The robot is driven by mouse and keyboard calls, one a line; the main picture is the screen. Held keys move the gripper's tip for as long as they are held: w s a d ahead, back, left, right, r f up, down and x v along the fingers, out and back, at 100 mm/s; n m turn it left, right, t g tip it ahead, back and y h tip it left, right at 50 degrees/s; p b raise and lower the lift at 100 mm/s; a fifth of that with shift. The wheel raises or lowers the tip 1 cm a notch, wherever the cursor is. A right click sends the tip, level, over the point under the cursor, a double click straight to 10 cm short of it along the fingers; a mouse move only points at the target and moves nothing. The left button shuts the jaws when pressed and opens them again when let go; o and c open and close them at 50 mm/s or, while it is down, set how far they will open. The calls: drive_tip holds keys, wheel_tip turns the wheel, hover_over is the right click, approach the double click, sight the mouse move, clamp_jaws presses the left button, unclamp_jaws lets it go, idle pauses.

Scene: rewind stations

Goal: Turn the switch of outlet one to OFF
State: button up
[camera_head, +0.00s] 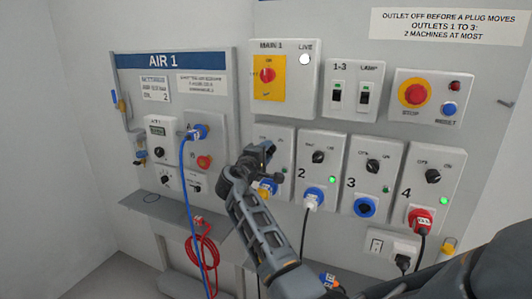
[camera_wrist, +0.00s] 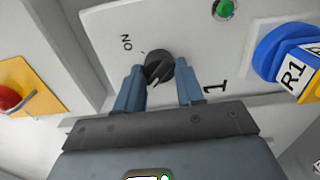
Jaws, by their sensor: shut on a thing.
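Outlet one is a white panel (camera_head: 283,133) whose front is mostly hidden by my arm in the head view. The wrist view shows its black round switch (camera_wrist: 158,66), the ON mark (camera_wrist: 126,42) and the number 1. My gripper (camera_wrist: 159,88) has one blue-grey finger on each side of the switch and is shut on it. A white pointer line on the switch is turned away from ON, toward my gripper's body. The OFF mark is not visible. A green lamp (camera_wrist: 224,9) sits on the panel. My gripper also shows in the head view (camera_head: 262,158).
Outlet two (camera_head: 319,157), outlet three (camera_head: 373,161) and outlet four (camera_head: 430,174) stand to the right. A yellow main switch plate (camera_head: 268,88) is above.

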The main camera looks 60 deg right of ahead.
drive_tip(key=o, duration=1)
drive_tip(key=shift+o, duration=0.2)
drive_tip(key=a+b, duration=0.1)
drive_tip(key=a, duration=0.6)
drive_tip(key=shift+s+a+b, duration=0.25)
drive_tip(key=shift+a+b, duration=0.1)
drive_tip(key=shift+a, duration=0.05)
